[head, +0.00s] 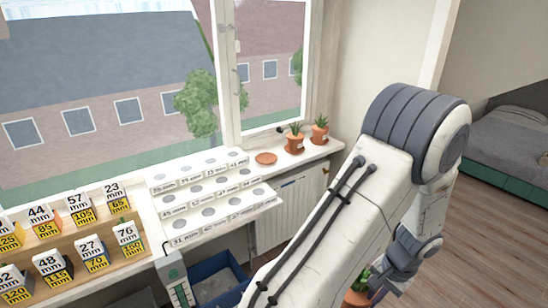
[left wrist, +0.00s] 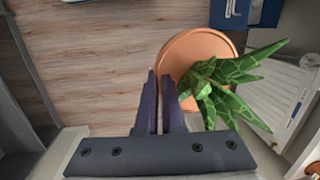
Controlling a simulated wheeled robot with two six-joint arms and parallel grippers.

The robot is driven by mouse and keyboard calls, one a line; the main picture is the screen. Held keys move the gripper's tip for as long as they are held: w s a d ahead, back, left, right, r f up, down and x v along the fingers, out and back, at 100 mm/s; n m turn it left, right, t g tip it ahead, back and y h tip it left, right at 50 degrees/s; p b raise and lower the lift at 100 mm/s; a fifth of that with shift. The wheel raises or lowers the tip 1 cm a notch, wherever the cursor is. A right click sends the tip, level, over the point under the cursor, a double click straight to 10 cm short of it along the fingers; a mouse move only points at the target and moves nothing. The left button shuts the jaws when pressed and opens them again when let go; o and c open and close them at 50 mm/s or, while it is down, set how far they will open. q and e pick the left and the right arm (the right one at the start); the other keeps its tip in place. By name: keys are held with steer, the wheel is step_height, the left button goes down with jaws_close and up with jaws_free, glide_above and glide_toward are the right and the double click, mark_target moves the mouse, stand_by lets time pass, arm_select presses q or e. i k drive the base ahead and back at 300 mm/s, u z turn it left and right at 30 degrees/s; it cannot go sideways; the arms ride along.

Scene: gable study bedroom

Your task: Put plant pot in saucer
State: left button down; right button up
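The terracotta plant pot (left wrist: 178,52) with a spiky green plant (left wrist: 225,85) fills the upper middle of the left wrist view. My left gripper (left wrist: 160,82) is shut on its rim, one finger on each side of the wall. In the head view the pot (head: 357,297) shows at the bottom edge, partly hidden by my left arm, with the gripper (head: 372,282) beside it. An empty terracotta saucer (head: 265,158) lies on the windowsill, well apart from the held pot. My right gripper is not in view.
Two potted plants (head: 295,140) (head: 319,131) stand on the sill right of the saucer. A white stepped rack (head: 208,190) stands left of it. A radiator (head: 290,212) is below the sill. A blue bin (head: 218,280) and a wooden rack of numbered blocks (head: 140,250) are lower left.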

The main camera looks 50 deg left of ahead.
mark_target(266, 160)
steer(key=i, duration=2.9)
steer(key=u, duration=2.45)
